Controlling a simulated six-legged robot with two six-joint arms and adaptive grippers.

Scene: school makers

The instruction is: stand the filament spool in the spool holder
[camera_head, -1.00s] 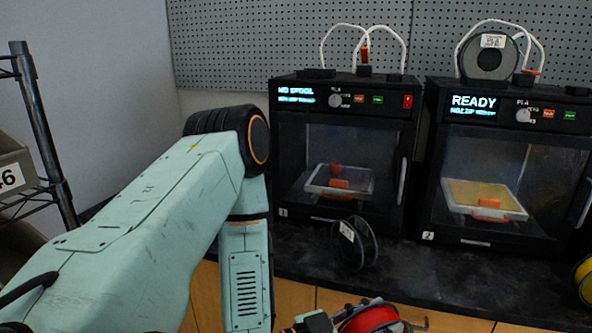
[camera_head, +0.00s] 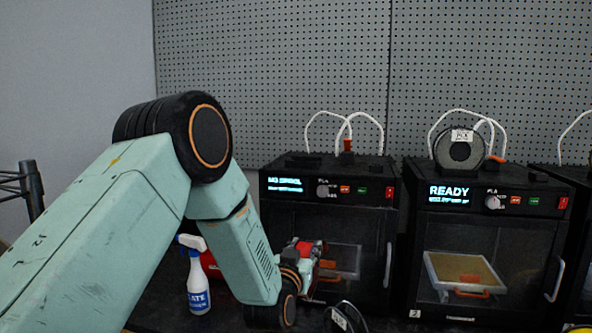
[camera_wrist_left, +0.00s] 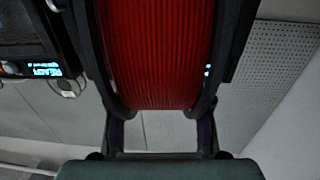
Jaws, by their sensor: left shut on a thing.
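The red filament spool (camera_head: 307,247) is held by my left gripper (camera_head: 300,262) in front of the left printer, below its top, in the head view. In the left wrist view the red windings of the spool (camera_wrist_left: 158,52) fill the middle, with dark flanges on both sides and the fingers beside them. The spool holder (camera_head: 347,157) seems to be the black part with an orange top on the left printer, whose screen reads "NO SPOOL". No spool stands there. My right gripper is not in view.
The right printer (camera_head: 483,240) reads "READY" and carries a grey spool (camera_head: 459,150) on top. White tubes arch above both printers. A spray bottle (camera_head: 196,280) stands left of my forearm. A pegboard (camera_head: 280,70) is behind.

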